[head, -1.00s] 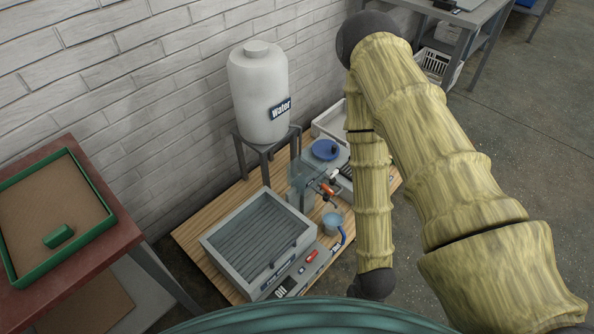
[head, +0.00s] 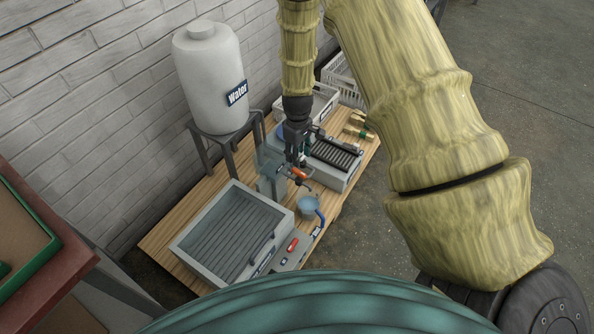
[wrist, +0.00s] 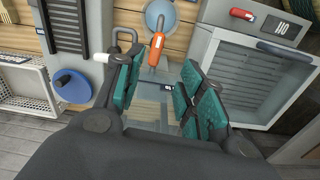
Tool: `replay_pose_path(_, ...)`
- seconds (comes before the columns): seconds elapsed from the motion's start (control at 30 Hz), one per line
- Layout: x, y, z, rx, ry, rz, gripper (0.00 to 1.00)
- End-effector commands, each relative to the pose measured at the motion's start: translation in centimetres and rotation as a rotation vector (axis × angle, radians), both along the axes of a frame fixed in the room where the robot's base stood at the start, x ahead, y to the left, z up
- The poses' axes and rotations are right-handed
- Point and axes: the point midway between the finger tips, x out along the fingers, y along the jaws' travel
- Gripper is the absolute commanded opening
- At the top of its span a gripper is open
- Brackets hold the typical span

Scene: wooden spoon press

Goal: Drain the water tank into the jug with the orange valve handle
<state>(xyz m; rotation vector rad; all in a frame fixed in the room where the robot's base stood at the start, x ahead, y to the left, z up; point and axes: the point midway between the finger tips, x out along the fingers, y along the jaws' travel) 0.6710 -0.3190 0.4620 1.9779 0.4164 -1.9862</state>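The white water tank (head: 212,85), labelled "Water", stands on a grey stand at the wall. The orange valve handle (head: 299,173) sits below and right of it. In the wrist view the orange handle (wrist: 156,50) points toward the gap between my fingers. The light blue jug (head: 308,207) with a blue handle stands just in front of the valve; its round top (wrist: 160,14) shows beyond the handle. My gripper (head: 298,158) hangs just above and behind the valve. Its teal-padded fingers (wrist: 160,78) are apart, with visible space on both sides of the handle.
A grey ribbed press box (head: 232,232) stands on the wooden table (head: 160,228), with a red handle (head: 292,244) at its front. Clear panels (head: 268,180) stand beside the valve. A blue wheel (wrist: 70,86) and a white-knobbed lever (wrist: 100,58) lie left in the wrist view.

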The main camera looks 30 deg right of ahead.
Motion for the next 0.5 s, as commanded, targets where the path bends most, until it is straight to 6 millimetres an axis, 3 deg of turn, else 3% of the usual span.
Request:
replay_pose_path(0.1, 1.2, -0.2, 0.9, 0.011, -0.002, 0.019, 0.39)
replay_pose_path(0.2, 1.4, -0.3, 0.5, 0.013, 0.000, 0.023, 0.39)
replay_pose_path(0.5, 1.3, -0.3, -3.9, 0.013, 0.001, 0.022, 0.39)
